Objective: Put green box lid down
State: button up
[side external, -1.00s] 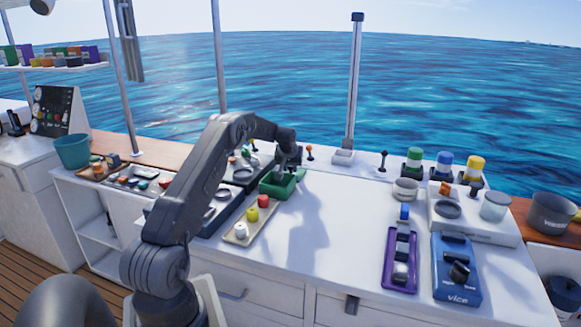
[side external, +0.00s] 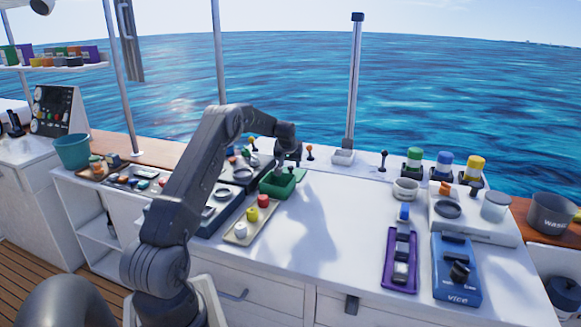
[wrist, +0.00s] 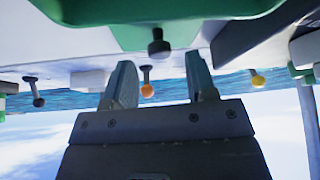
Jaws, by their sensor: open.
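The green box (side external: 275,189) stands on the white worktop, behind the tray of coloured pieces.
A beige tray (side external: 237,240) with red, yellow and white pieces lies in front of the box. Dark panels (side external: 219,215) stand to its left. Small levers (side external: 309,153) line the back edge. The worktop to the right is clear up to the purple tray (side external: 387,262).

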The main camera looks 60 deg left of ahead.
jog(key=v, duration=0.9)
jog(key=s+d+r+m+t+h, duration=0.15)
jog(key=d+r, duration=0.25)
jog(key=d, duration=0.5)
jog(key=d+r+m, duration=0.2)
jog(key=d+r, duration=0.3)
jog(key=d, duration=0.5)
jog(key=s+d+r+m+h, duration=0.15)
jog(key=d+r, duration=0.25)
jog(key=d, duration=0.5)
jog(key=s+d+f+m+h, duration=0.2)
jog(key=s+d+m, duration=0.4)
jog(key=s+d, duration=1.4)
jog(key=shift+s+d+f+t, duration=0.25)
jog(key=shift+s+f+t, duration=0.1)
jog(key=shift+f, duration=0.25)
